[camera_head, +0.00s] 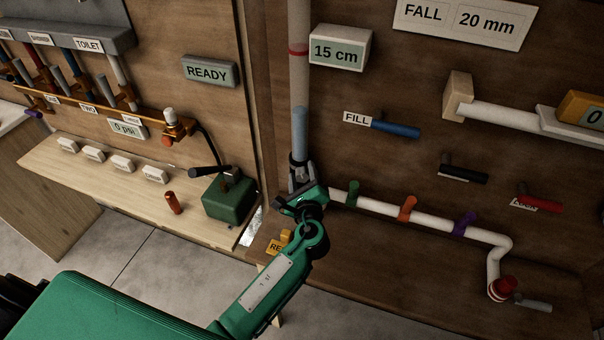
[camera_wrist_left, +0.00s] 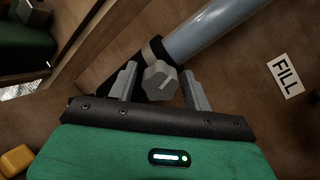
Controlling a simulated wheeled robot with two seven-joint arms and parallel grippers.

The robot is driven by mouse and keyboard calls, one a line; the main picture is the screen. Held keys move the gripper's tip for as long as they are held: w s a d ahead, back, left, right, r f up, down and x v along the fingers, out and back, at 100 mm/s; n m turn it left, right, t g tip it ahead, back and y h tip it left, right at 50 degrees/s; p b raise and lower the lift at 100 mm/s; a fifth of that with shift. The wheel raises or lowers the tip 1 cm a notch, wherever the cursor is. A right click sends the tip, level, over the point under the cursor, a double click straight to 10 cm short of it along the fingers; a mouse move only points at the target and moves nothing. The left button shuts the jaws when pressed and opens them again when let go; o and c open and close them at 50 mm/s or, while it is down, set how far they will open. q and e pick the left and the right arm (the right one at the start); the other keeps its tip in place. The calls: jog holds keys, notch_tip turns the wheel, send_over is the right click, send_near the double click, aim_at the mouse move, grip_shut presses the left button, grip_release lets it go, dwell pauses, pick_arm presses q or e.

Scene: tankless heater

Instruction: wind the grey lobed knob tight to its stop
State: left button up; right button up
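The grey lobed knob (camera_wrist_left: 160,81) shows in the left wrist view at the lower end of a blue-grey tube, by a dark clamp. A pale line marks its face. My left gripper (camera_wrist_left: 163,88) is open, with one finger on each side of the knob. Narrow gaps show between fingers and knob, so I see no firm grip. In the head view my left gripper (camera_head: 303,182) is at the foot of the upright tube, and the knob is largely hidden there. My right gripper is not in view.
The upright tube (camera_head: 299,85) has a red band beside a "15 cm" block (camera_head: 340,47). A blue FILL lever (camera_head: 396,129) is to the right. A white pipe (camera_head: 385,209) with coloured levers runs right from the tube's foot. A green box (camera_head: 229,198) stands left.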

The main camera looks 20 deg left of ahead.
aim_at(303, 178)
pick_arm(q)
jog(key=shift+r, duration=0.2)
jog(key=c, duration=1)
jog(key=shift+r+m+p, duration=0.25)
jog(key=shift+m+p, duration=0.05)
jog(key=shift+p, duration=0.3)
jog(key=o, duration=1)
jog(key=shift+f, duration=0.25)
jog(key=shift+f, duration=0.2)
jog(key=shift+s+d, duration=0.15)
jog(key=shift+s, duration=0.25)
jog(key=shift+v, duration=2.05)
